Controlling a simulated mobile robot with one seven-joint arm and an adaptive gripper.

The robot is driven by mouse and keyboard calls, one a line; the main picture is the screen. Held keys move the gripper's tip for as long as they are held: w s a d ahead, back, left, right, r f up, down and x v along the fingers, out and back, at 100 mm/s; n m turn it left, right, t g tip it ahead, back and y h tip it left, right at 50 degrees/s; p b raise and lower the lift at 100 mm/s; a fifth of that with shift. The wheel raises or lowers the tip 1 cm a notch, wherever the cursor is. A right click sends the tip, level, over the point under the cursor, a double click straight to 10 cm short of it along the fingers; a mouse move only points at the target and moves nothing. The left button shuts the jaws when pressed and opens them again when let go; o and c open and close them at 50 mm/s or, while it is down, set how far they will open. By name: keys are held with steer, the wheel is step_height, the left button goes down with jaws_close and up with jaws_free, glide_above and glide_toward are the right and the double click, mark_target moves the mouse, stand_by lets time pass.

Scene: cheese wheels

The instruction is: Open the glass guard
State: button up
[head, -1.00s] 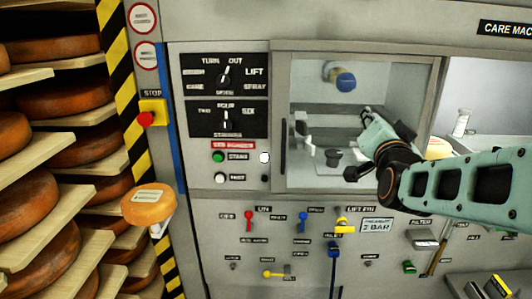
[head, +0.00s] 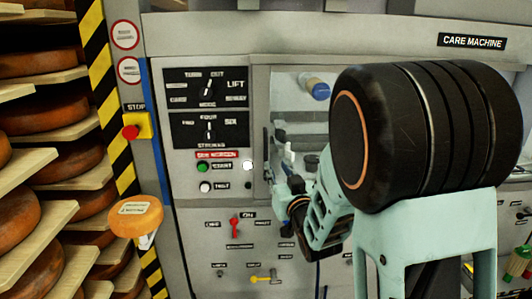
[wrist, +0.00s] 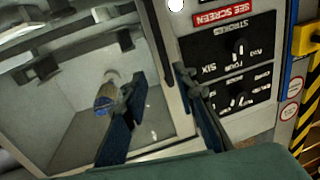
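The glass guard (head: 291,84) is a clear pane in a grey frame on the care machine, seemingly closed. Its dark upright handle (head: 267,150) runs along the left edge; it also shows in the wrist view (wrist: 156,42). My gripper (head: 281,165) is at the handle in the head view, partly hidden by my arm. In the wrist view my gripper (wrist: 155,78) has its two dark fingers apart, one on each side of the handle's line. I cannot tell whether they touch the handle. Much of the guard is hidden behind my arm in the head view.
A dial panel (head: 207,104) and buttons lie left of the guard. A red stop button (head: 130,132) is further left. A cheese wheel (head: 137,217) sits at the lower left, near shelves of cheese. Small levers, including a red one (head: 234,227), are below.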

mark_target(266, 155)
steer(key=w+a, duration=0.1)
steer(key=w, duration=0.2)
steer(key=w+p, duration=0.1)
steer(key=w, duration=0.3)
steer(key=w+a+p, duration=0.1)
steer(key=w, duration=0.2)
steer(key=shift+w+a+f, duration=0.3)
steer(key=shift+f, duration=0.05)
steer(key=shift+c, duration=0.4)
jaws_close()
